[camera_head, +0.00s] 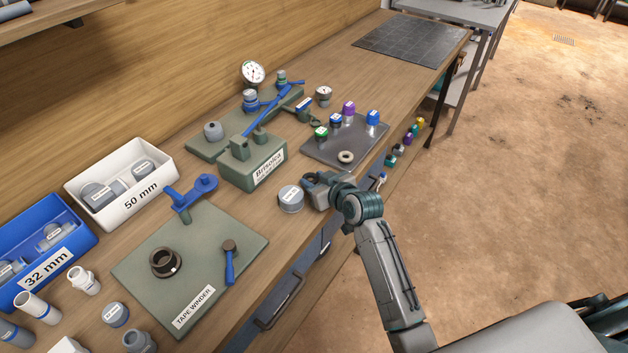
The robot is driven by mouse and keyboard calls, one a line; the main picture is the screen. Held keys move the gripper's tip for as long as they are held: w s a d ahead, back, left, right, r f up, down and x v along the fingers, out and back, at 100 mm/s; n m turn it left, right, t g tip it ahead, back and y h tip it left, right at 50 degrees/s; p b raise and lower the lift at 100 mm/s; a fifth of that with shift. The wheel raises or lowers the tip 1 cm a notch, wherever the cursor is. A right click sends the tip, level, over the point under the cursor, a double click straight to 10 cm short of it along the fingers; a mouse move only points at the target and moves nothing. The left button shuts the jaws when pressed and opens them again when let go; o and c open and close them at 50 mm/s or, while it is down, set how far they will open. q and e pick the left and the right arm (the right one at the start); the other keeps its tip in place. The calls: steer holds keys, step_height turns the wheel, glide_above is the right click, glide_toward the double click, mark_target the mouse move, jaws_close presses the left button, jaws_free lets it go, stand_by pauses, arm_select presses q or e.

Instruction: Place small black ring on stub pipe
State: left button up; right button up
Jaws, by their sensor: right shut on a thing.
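My right gripper (313,184) is over the front edge of the bench, just right of a grey labelled cap (291,199). It is shut on a small dark ring-like piece at its tip, which looks like the small black ring (311,178); the fingers partly hide it. A larger dark ring (165,262) lies on the green tape winder board. My left gripper is not in view.
A dark tray (345,138) holds several coloured fittings and a pale ring (346,157). A green clamp block (252,167), a pressure gauge (252,73), a white bin (122,184) and a blue bin (45,250) stand behind.

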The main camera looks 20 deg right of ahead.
step_height(320, 180, up, 3)
steer(key=shift+r+b, duration=0.2)
steer(key=shift+b, duration=0.4)
steer(key=s+d+b, duration=0.1)
steer(key=s+d, duration=0.3)
steer(key=d, duration=0.2)
steer(key=s+d+r+b, duration=0.1)
steer(key=s+d+b, duration=0.1)
steer(key=s+d, duration=0.2)
steer(key=shift+s+d+r, duration=0.15)
steer(key=shift+s+d, duration=0.2)
steer(key=shift+d, duration=1.35)
